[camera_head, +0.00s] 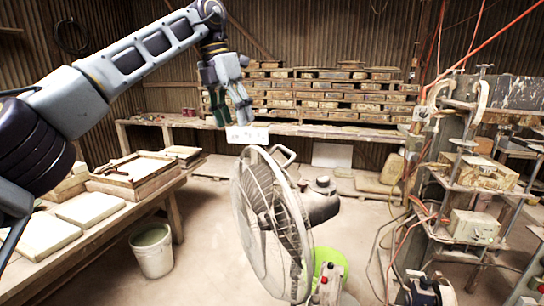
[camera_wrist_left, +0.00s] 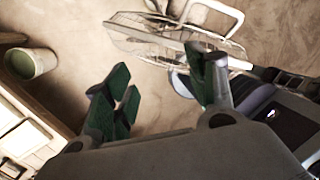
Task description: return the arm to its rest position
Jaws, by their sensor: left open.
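My left arm (camera_head: 130,62) comes in from the left and reaches out at upper height. My left gripper (camera_head: 226,108) hangs at its end, pointing down, above and behind the large fan in the head view. In the left wrist view the green-padded fingers of the gripper (camera_wrist_left: 160,95) are spread wide apart, with only floor between them. The gripper holds nothing. My right gripper is not in view.
A large fan (camera_head: 262,215) stands mid-floor. A table (camera_head: 150,205) with tiles is at left, a white bucket (camera_head: 152,250) beside it. A press with machinery (camera_head: 470,180) is at right. Stacked wood (camera_head: 320,95) lines the back bench.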

